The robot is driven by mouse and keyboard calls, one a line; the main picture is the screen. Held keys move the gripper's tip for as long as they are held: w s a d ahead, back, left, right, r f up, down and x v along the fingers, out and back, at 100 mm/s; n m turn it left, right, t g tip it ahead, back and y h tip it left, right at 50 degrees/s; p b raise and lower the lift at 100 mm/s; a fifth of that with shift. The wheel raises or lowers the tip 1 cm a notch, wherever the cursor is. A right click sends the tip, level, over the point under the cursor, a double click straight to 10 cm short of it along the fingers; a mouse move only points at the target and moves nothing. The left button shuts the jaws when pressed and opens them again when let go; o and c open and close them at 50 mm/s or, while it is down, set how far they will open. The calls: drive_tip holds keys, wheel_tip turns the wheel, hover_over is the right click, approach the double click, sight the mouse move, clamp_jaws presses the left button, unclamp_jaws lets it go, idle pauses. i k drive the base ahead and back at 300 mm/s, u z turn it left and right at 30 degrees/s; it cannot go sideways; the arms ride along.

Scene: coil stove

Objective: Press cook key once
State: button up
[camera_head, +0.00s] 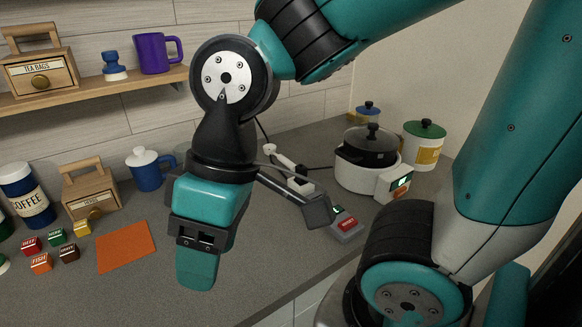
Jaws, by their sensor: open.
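The white rice cooker (357,175) with a black lid stands at the back right of the counter. Its front panel (393,187) faces right and carries a small lit green display; the lettering on its keys is too small to read, so I cannot pick out the cook key. My gripper (198,272) points down over the front of the counter, left of the cooker and well apart from it. It is open and empty; its far finger is mostly hidden behind the near one.
A small grey device (347,228) with a red key sits in front of the cooker. A power strip (290,168) with a cord lies behind. Canisters (424,148) stand right, a blue mug (147,170) left. An orange mat (126,246) and several small blocks lie at left.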

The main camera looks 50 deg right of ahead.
sight(402, 191)
drive_tip(key=z, duration=1.85)
